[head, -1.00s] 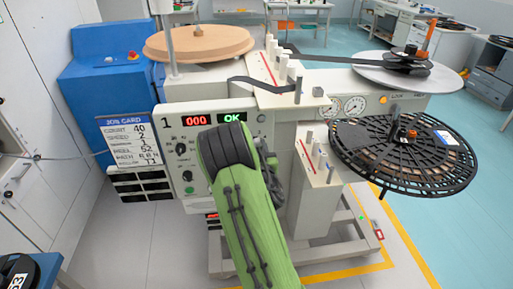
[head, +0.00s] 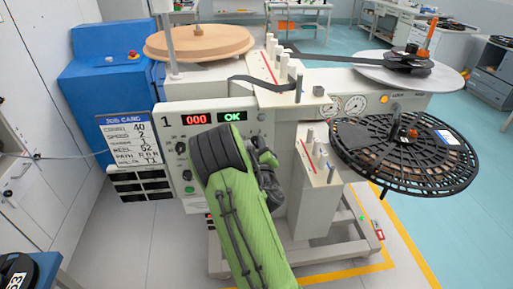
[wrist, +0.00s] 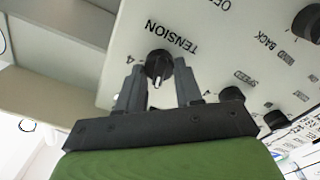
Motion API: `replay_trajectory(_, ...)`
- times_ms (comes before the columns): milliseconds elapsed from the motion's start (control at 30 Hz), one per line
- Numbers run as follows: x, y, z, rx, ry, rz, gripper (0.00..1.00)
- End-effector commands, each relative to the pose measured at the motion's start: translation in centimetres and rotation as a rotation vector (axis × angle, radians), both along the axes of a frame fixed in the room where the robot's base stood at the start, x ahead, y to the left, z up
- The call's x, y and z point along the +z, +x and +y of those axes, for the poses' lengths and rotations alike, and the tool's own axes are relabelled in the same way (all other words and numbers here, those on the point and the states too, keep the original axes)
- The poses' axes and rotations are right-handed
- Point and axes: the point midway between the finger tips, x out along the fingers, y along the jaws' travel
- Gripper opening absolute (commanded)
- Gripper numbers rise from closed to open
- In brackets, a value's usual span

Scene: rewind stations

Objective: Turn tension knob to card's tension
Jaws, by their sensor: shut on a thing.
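The black tension knob (wrist: 159,64) sits on the pale panel under the upside-down word TENSION in the wrist view. My gripper (wrist: 159,74) is shut on the tension knob, one dark finger on each side. A pale mark shows at the knob's lower edge in that view; the digit it points to is hidden or unclear. A 4 shows at upper left of the knob. In the head view my green arm covers the knob. The job card (head: 128,140) hangs left of the panel; its tension line seems to read 1, but is small.
The wrist view shows a speed knob (wrist: 232,94) and another black knob (wrist: 276,119) to the right.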

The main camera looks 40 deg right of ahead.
Motion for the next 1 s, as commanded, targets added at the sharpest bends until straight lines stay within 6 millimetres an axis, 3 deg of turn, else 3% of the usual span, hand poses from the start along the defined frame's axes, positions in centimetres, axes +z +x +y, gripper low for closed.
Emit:
replay_trajectory(600,-0.29,0.10,0.18,0.002,-0.478,0.329,0.05)
replay_trajectory(1000,-0.37,0.09,0.19,0.002,-0.695,0.478,0.05)
